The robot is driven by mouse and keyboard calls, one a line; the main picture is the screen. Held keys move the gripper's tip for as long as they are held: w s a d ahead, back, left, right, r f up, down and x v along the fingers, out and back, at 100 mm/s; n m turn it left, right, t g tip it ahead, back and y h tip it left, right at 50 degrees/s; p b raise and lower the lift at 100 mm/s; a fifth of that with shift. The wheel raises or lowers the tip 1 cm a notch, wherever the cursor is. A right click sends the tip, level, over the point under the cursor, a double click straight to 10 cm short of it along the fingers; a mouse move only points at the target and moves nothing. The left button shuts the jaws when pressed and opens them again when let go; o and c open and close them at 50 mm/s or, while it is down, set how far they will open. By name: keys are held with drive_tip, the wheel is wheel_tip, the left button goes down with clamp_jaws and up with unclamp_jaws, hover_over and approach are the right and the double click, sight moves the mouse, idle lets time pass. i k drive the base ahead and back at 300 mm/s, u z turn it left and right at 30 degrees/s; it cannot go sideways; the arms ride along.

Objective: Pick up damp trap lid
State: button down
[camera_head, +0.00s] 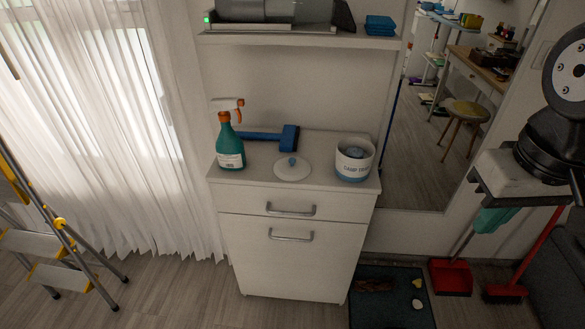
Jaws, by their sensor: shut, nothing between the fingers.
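My gripper (527,193) is at the right edge of the view, shut and empty, well away from the lid. Its fingertips are hard to make out.
A green spray bottle (230,143) stands left of the lid. A blue-headed tool (289,138) lies behind it. A shelf (300,40) overhangs the cabinet. A stepladder (60,240) stands at left. A dark mat (390,308), a red dustpan (450,276) and a brush (505,292) are at lower right.

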sight(290, 169)
drive_tip(key=k, duration=0.55)
drive_tip(key=i, duration=0.4)
drive_tip(key=u, duration=0.75)
drive_tip(key=i, duration=0.9)
drive_tip(key=u, duration=0.7)
